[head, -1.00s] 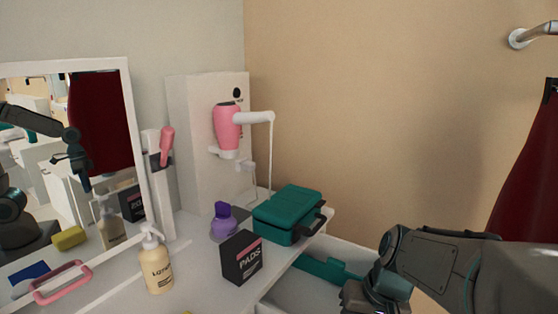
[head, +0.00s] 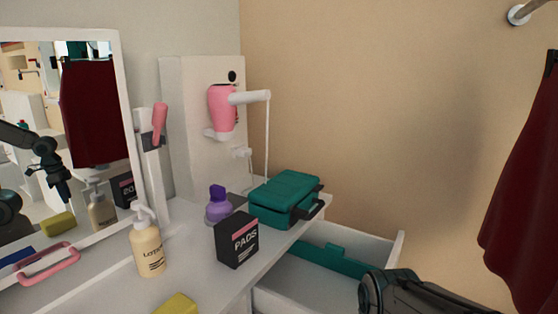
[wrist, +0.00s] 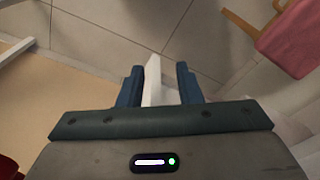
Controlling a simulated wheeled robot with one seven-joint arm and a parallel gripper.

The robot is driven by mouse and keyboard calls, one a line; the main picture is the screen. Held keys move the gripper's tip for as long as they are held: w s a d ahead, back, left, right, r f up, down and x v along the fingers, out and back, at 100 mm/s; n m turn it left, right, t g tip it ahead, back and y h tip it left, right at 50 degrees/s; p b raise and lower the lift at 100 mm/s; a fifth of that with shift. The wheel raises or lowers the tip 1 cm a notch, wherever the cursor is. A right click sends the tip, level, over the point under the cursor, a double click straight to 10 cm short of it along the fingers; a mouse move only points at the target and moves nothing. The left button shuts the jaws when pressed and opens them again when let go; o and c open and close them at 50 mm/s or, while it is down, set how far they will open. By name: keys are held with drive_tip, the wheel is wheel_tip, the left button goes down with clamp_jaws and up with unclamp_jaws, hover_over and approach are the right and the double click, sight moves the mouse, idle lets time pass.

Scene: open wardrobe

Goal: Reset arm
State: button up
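My gripper (wrist: 159,74) shows in the wrist view, with its two blue fingers standing apart. A white edge (wrist: 152,78) shows in the gap between them; I cannot tell how far beyond the fingers it lies, and nothing looks clamped. In the head view only part of my arm (head: 405,294) shows at the bottom right, beside the open drawer; the gripper itself is below the picture there. A reflection of my arm shows in the mirror (head: 92,150).
The open white drawer (head: 396,250) holds a teal item (head: 330,258). On the counter stand a teal case (head: 285,196), a PADS box (head: 236,240), a purple bottle (head: 218,206) and a lotion bottle (head: 148,246). A dark red garment (head: 525,190) hangs at right. A pink-topped stool (wrist: 292,38) stands on the floor.

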wheel_tip(320, 180, up, 29)
drive_tip(key=t+p, duration=0.1)
drive_tip(key=p, duration=2.4)
drive_tip(key=shift+d+t, duration=0.15)
drive_tip(key=shift+t, duration=0.15)
